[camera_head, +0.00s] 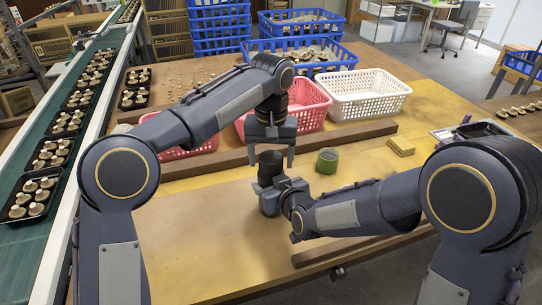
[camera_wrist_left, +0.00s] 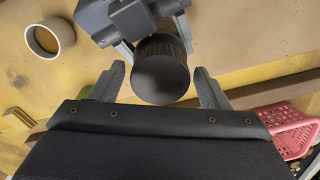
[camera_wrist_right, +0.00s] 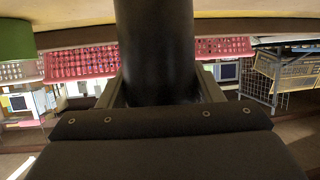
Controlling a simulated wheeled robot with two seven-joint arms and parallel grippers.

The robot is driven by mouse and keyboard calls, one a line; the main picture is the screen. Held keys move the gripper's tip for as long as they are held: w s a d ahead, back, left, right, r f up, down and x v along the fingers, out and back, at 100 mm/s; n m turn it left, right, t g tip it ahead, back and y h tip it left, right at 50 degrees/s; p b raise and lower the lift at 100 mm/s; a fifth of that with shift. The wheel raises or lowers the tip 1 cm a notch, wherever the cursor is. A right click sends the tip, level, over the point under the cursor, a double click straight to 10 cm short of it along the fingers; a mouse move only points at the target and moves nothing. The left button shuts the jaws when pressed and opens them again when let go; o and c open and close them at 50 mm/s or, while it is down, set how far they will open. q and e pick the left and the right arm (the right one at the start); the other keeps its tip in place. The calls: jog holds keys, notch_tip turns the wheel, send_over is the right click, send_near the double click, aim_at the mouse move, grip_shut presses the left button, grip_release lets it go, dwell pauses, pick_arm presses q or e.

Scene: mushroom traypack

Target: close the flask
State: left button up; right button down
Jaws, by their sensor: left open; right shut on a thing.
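The flask is a dark upright cylinder (camera_head: 270,165), held above the table by my right gripper (camera_head: 277,190). In the left wrist view its round dark top and ribbed side (camera_wrist_left: 161,78) show; I cannot tell whether a separate cap sits on it. In the right wrist view its dark body (camera_wrist_right: 155,50) fills the space between the fingers. My left gripper (camera_head: 271,163) points down, open, directly over the flask. In the left wrist view its fingertips (camera_wrist_left: 160,85) stand on either side of the flask top, with gaps at both sides.
A green round container (camera_head: 327,161) stands just right of the flask, with a yellow block (camera_head: 400,146) farther right. Pink (camera_head: 300,106) and white baskets (camera_head: 366,95) stand behind a wooden rail (camera_head: 220,160). Mushroom trays ride a green conveyor (camera_head: 40,240) at left. The front left tabletop is bare.

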pick_arm(q)
jog(key=c, duration=1)
jog(key=m, duration=0.3)
jog(key=shift+m, duration=0.3)
jog(key=o, duration=1.1)
jog(key=shift+c, duration=0.2)
jog(key=shift+r, duration=2.3)
jog(key=shift+c, duration=0.3)
